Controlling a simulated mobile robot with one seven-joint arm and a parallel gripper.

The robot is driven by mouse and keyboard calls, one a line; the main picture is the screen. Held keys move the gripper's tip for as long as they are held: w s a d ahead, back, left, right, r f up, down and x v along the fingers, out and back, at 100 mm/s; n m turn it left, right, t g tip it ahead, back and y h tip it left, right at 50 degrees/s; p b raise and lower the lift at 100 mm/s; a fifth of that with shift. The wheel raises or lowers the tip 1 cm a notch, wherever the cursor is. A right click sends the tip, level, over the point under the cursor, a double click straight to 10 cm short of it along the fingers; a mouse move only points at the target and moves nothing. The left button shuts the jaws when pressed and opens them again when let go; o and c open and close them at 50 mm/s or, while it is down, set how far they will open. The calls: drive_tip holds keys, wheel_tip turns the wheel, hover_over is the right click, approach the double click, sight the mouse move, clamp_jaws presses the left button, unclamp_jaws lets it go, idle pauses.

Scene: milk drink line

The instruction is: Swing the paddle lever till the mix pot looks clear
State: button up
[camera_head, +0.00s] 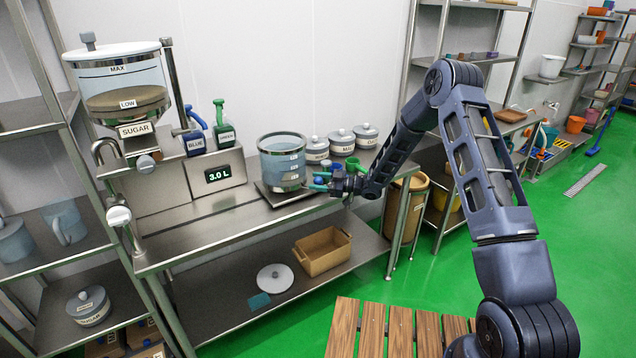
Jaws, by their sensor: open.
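The mix pot (281,150) is a see-through round vessel with a dark rim and small white labels, standing on a dark plate on the steel bench. It holds bluish liquid; from here I cannot tell whether grains lie at its bottom. My gripper (318,184) is at the pot's lower right side, with its jaws open. Small blue and teal parts show around the jaws, and I cannot tell which belong to the paddle lever. Whether the jaws touch the lever is too small to tell.
Lidded jars (341,142) sit right of the pot. The front bench top is clear. Below are a tan bin (322,262) and white lid (274,278).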

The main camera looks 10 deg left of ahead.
drive_tip(key=d, duration=1)
drive_tip(key=shift+d, duration=0.35)
drive_tip(key=shift+w, duration=0.1)
drive_tip(key=a+m, duration=0.2)
drive_tip(key=a, duration=0.3)
drive_tip(key=a+m, duration=0.2)
drive_tip(key=a, duration=0.3)
drive_tip(key=shift+a, duration=0.25)
clamp_jaws()
